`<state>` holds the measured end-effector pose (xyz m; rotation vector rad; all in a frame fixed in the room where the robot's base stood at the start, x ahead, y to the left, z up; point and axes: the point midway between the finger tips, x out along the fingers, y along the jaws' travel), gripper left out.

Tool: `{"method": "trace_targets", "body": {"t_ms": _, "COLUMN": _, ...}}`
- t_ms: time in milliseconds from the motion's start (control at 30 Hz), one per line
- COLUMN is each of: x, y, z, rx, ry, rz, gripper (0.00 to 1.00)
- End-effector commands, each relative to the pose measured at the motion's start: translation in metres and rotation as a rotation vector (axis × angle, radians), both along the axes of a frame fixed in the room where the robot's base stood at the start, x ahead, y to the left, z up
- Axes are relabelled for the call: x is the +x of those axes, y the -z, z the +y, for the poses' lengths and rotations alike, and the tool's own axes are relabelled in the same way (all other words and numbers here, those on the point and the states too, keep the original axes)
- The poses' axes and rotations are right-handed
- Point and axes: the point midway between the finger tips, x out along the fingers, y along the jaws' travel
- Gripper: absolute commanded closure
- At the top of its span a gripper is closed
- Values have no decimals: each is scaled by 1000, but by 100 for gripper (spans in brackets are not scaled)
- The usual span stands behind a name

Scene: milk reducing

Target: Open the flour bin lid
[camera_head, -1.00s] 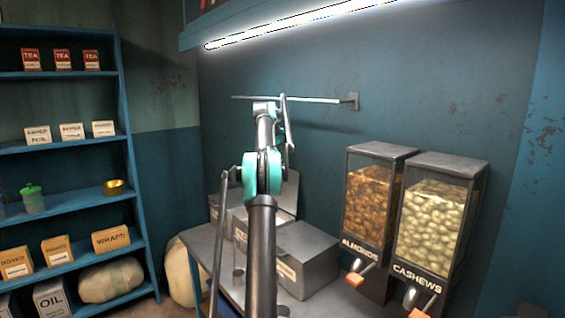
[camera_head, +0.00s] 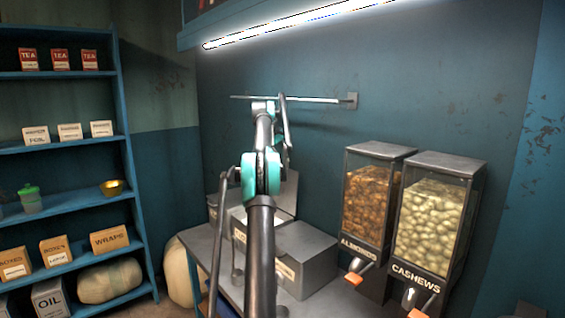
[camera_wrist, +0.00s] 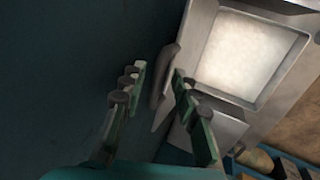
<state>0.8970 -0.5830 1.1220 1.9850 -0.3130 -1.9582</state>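The flour bin (camera_wrist: 220,112) is a grey metal box that stands open in the wrist view, with a white, powdery fill (camera_wrist: 250,55) inside. Its lid (camera_head: 288,192) seems to be the grey panel standing raised at the back of the bins in the head view. My gripper (camera_wrist: 160,88) has its two green fingers apart in the wrist view. A grey curved strip (camera_wrist: 166,75), perhaps the lid's edge or handle, shows between them. I cannot tell whether either finger touches it. My arm hides the gripper in the head view.
Another grey bin (camera_head: 308,243), closed, stands in front on the table. Almond (camera_head: 368,200) and cashew (camera_head: 434,220) dispensers stand to the right. A wall rail (camera_head: 320,99) runs behind my arm. A blue shelf (camera_head: 65,142) with goods is at the left.

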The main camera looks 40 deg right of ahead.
Motion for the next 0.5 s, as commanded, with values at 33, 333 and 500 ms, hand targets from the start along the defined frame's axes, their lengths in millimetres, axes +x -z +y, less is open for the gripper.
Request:
{"method": "trace_targets", "body": {"t_ms": 33, "x": 0, "y": -4, "z": 2, "rx": 0, "ry": -1, "rz": 0, "gripper": 70}}
{"method": "trace_targets", "body": {"t_ms": 333, "x": -1, "y": -35, "z": 14, "rx": 0, "ry": 0, "rz": 0, "gripper": 70}}
{"method": "trace_targets", "body": {"t_ms": 500, "x": -1, "y": -43, "z": 24, "rx": 0, "ry": -2, "rz": 1, "gripper": 70}}
